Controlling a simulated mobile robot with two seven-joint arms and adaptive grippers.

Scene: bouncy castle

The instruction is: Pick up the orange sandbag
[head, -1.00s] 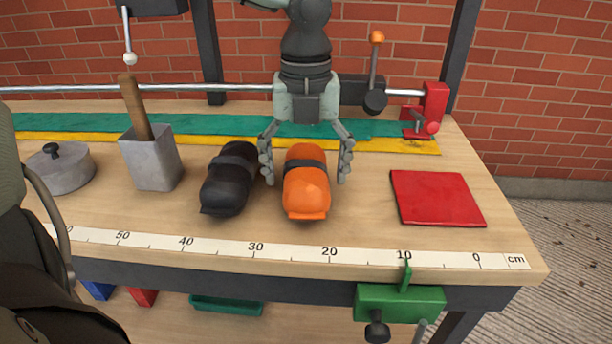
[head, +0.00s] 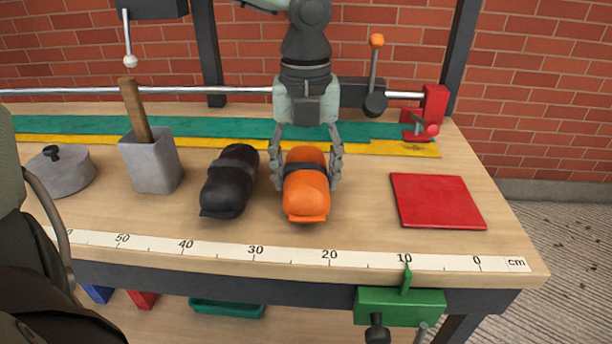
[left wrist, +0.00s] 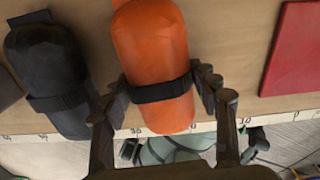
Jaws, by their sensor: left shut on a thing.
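The orange sandbag (head: 306,192) lies on the wooden workbench with a black strap around it. It also shows in the left wrist view (left wrist: 150,45). My left gripper (head: 306,178) comes down from above with one finger on each side of the sandbag, and it is shut on it near the strap. The sandbag appears to rest on the bench top. In the left wrist view the fingers (left wrist: 165,95) flank the strapped end. My right gripper is not in view.
A black sandbag (head: 230,183) lies close on the left. Further left are a grey holder (head: 152,163) with a wooden handle and a lidded grey pot (head: 62,172). A red square pad (head: 437,201) lies on the right. A measuring strip (head: 290,252) runs along the front edge.

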